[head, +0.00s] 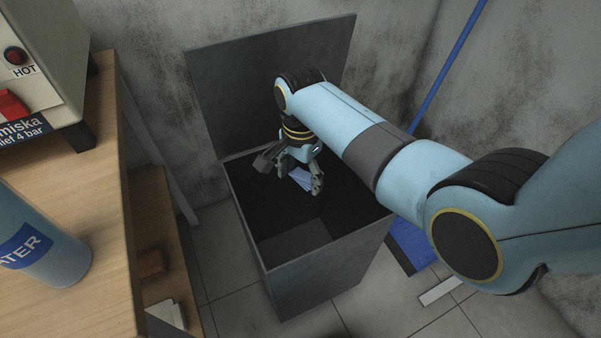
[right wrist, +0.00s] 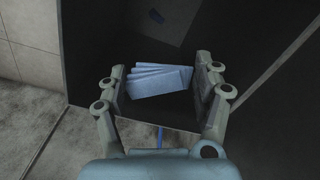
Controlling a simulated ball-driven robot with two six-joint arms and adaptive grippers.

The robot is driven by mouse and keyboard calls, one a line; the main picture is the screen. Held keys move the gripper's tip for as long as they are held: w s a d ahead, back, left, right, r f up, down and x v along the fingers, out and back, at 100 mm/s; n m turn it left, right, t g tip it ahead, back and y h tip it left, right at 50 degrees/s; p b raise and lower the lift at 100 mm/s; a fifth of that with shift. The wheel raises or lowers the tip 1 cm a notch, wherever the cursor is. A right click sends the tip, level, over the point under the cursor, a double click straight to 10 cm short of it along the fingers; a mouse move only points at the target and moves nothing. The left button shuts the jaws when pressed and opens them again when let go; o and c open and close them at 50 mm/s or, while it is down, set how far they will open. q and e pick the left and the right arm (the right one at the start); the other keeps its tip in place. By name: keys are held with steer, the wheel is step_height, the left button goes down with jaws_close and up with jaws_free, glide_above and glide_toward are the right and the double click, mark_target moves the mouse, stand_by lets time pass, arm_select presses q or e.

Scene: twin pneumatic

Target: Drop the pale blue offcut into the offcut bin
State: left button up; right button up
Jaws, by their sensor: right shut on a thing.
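The pale blue offcut (head: 302,181) is a small bundle of flat strips, fanned slightly. It also shows in the right wrist view (right wrist: 160,80), between the two fingers. My right gripper (head: 291,178) is shut on it and points down over the opening of the dark grey offcut bin (head: 328,279). The bin's lid (head: 265,95) stands open at the back. In the right wrist view the bin's dark inside (right wrist: 95,45) lies around and below the offcut. My left gripper is not in view.
A wooden bench (head: 95,265) at the left holds a blue WATER bottle (head: 55,255) and a machine marked HOT (head: 40,60).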

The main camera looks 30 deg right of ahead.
mark_target(301, 177)
steer(key=shift+r, duration=0.1)
steer(key=o, duration=0.9)
step_height(301, 177, up, 12)
stand_by(0.3)
